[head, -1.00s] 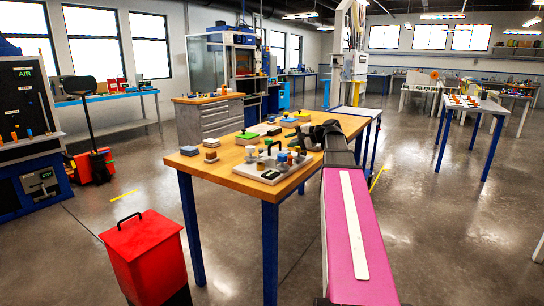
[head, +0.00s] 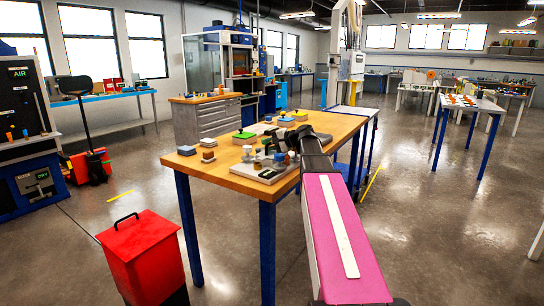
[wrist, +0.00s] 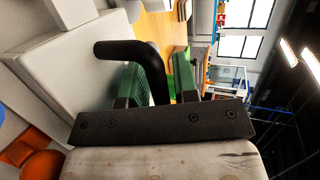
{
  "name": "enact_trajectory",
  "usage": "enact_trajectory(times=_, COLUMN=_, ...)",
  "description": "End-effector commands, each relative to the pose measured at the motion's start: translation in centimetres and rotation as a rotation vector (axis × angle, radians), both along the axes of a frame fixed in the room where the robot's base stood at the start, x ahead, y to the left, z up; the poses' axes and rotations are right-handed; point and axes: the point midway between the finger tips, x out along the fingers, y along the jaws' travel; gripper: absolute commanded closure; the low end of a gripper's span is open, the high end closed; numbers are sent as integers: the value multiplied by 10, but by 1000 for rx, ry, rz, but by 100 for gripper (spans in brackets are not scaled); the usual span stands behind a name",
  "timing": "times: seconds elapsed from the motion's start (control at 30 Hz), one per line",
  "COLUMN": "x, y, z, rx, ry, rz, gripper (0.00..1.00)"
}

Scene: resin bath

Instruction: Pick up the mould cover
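In the wrist view a pale block with a bent black handle (wrist: 128,48), seemingly the mould cover (wrist: 78,70), fills the upper left. My gripper (wrist: 160,82) has two green fingers on a dark mount. They are apart, with the handle's bent end between them. A gap shows between the handle and the right finger, so the gripper does not look closed on it. In the head view my dark wrist (head: 310,143) is low over the wooden table and hides much of the gripper and cover.
Open floor lies to the right. An orange round thing (wrist: 42,165) shows in the wrist view.

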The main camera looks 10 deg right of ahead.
Motion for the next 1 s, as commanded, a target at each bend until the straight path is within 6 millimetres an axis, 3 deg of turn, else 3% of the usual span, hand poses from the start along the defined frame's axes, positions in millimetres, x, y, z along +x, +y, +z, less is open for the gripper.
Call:
enact_trajectory(times=0.03, x=0, y=0, z=0, rx=0, ry=0, rz=0, gripper=72)
enact_trajectory(times=0.1, x=0, y=0, z=0, rx=0, ry=0, rz=0, gripper=95)
enact_trajectory(times=0.13, x=0, y=0, z=0, rx=0, ry=0, rz=0, gripper=100)
enact_trajectory(times=0.67, x=0, y=-1, z=3, rx=-5, ry=-3, rz=0, gripper=100)
enact_trajectory(times=1.0, x=1, y=-1, z=47, rx=-1, ry=-4, rz=0, gripper=100)
